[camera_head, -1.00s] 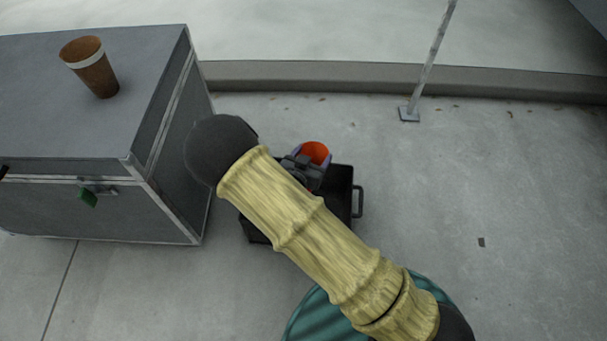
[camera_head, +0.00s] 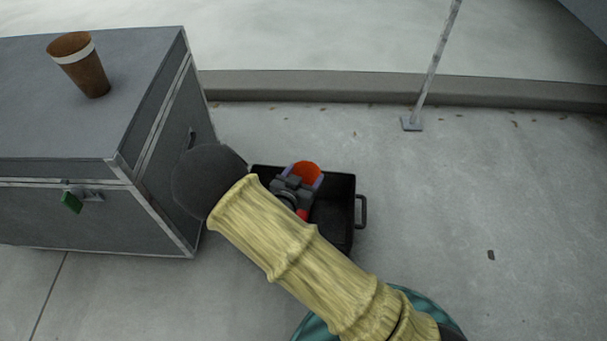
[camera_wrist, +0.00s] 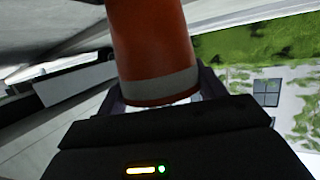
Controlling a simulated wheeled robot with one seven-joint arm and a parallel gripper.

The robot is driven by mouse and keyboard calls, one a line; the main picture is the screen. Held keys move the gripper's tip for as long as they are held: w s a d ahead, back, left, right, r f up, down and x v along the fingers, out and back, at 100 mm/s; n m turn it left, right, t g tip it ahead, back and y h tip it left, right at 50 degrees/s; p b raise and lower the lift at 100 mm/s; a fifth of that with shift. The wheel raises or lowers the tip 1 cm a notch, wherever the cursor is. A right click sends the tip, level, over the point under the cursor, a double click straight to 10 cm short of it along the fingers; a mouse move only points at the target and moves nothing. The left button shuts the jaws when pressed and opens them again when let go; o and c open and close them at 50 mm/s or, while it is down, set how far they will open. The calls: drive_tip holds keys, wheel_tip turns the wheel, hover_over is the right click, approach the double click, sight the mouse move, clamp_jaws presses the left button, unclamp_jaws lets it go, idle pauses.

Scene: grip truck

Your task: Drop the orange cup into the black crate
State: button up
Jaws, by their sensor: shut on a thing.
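The orange cup (camera_head: 306,172) is held in my gripper (camera_head: 303,180), over the black crate (camera_head: 345,190) on the floor. My forearm hides part of the cup, the gripper and the crate's near left side. In the wrist view the orange cup (camera_wrist: 153,45), with a pale band, sits between the jaws of my gripper (camera_wrist: 160,100). How high the cup is above the crate floor I cannot tell.
A large grey case (camera_head: 120,130) stands left of the crate, with a brown cup (camera_head: 82,68) on top. A thin pole (camera_head: 435,70) rises beyond the crate at right. A kerb (camera_head: 300,85) runs behind.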

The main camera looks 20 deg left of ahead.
sight(309, 175)
drive_tip(key=shift+f+b, duration=1.1)
drive_tip(key=shift+f, duration=0.55)
drive_tip(key=o, duration=1.2)
drive_tip(key=shift+o, duration=0.2)
drive_tip(key=p+v, duration=0.8)
drive_tip(key=v, duration=0.9)
drive_tip(key=shift+s, duration=0.2)
drive_tip(key=shift+r, duration=0.1)
